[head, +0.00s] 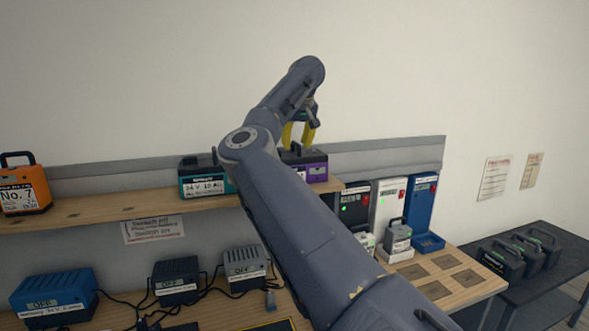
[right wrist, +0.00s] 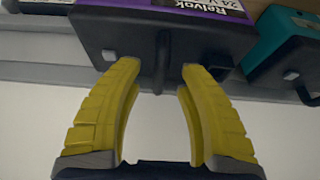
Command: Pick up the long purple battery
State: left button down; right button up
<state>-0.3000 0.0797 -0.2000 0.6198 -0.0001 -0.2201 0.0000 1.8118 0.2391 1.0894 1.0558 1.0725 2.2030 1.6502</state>
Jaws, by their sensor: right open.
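The purple battery (head: 318,170) stands on the upper wooden shelf, partly hidden behind my right arm in the head view. In the right wrist view the purple battery (right wrist: 165,40) appears upside down, with its black top and handle facing the gripper. My right gripper (head: 298,133) is above it, pointing down. Its yellow fingers (right wrist: 160,68) are open, one on each side of the black handle (right wrist: 162,62), with gaps between. The fingertips are close to the black top; I cannot tell if they touch it. My left gripper is not in view.
A teal battery (head: 207,184) stands left of the purple one on the upper shelf (head: 110,211). An orange battery (head: 24,190) is at far left. Chargers (head: 176,278) and cables sit below. Several dark batteries (head: 503,260) are on the right table. The wall above is clear.

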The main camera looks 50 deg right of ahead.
jog(key=shift+w+d+f, duration=0.15)
jog(key=shift+f, duration=0.3)
jog(key=shift+o, duration=0.3)
grip_shut()
jog(key=shift+r, duration=0.1)
